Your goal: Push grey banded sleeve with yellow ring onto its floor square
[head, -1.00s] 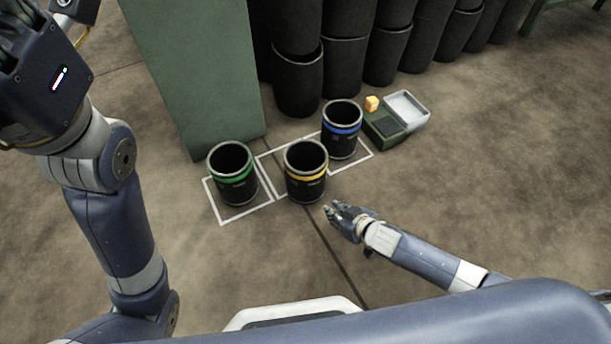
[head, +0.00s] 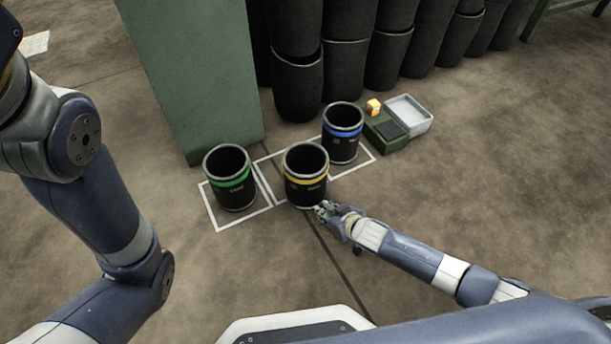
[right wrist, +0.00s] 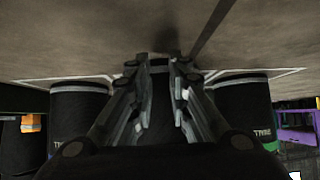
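The dark grey sleeve with the yellow ring (head: 306,190) stands upright at the front of the middle white floor square (head: 264,180) in the head view. It hides much of that square, so I cannot tell exactly how its base sits on the front line. My right gripper (head: 322,210) is low at the sleeve's front right base, close to it; contact is unclear. In the right wrist view my right gripper's fingers (right wrist: 160,85) are apart, with a dark sleeve surface (right wrist: 160,69) beyond the gap. My left gripper is out of view; only my left arm shows.
A green-ringed sleeve (head: 231,193) stands in the left square, a blue-ringed sleeve (head: 342,146) in the right one. Front floor is clear.

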